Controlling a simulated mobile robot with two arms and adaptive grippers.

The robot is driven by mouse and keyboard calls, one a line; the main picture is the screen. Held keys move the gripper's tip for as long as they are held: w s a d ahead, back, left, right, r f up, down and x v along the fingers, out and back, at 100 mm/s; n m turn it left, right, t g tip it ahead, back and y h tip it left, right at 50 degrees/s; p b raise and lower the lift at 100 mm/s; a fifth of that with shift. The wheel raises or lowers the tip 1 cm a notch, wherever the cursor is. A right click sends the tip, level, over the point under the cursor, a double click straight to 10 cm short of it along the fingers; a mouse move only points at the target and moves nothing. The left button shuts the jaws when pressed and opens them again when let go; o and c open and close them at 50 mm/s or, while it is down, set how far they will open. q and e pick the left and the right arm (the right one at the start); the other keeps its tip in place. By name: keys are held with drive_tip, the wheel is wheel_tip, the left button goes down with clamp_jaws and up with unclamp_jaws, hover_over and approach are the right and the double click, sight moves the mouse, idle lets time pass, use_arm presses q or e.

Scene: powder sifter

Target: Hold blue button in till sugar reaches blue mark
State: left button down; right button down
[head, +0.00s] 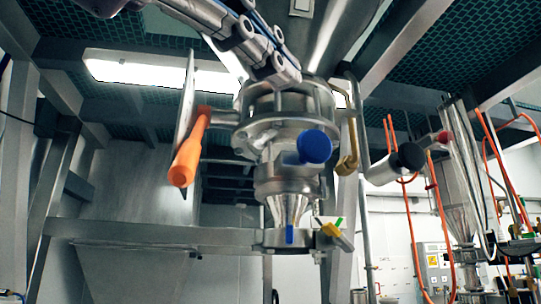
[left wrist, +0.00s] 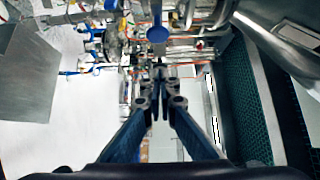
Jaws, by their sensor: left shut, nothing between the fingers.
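The blue button (head: 314,147) is a round knob on the front of the metal sifter body (head: 285,188). A blue mark (head: 290,234) shows on the collar below the narrowing cone. I cannot make out any sugar. My left gripper (head: 284,72) comes down from the top, shut and empty, above and slightly left of the blue button and apart from it in the picture. In the left wrist view, my shut left gripper (left wrist: 160,72) points up the picture, with the blue button (left wrist: 157,34) just beyond its tips. My right gripper is not in view.
An orange handle (head: 190,150) sticks out left of the sifter. A black knob (head: 410,155) on a pipe and a yellow handle (head: 337,237) are on the right. Metal frame beams (head: 150,234) surround the machine. Orange hoses (head: 409,220) hang further right.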

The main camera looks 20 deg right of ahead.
sight(305, 141)
use_arm(q)
drive_tip(key=p+x, duration=0.2)
drive_tip(key=x, duration=0.2)
drive_tip(key=w+p+x, duration=0.1)
drive_tip(key=p+x, duration=0.1)
drive_tip(key=x, duration=0.2)
drive_tip(key=a+p+x, duration=0.1)
drive_tip(key=p+x, duration=0.1)
drive_tip(key=x, duration=0.2)
drive_tip(key=shift+w+d+p, duration=0.3)
drive_tip(key=shift+w+p, duration=0.1)
drive_tip(key=shift+w, duration=0.6)
drive_tip(key=shift+s+d+f, duration=0.1)
drive_tip(key=shift+w+d+b, duration=0.1)
drive_tip(key=shift+w+b, duration=0.35)
drive_tip(key=shift+w, duration=0.85)
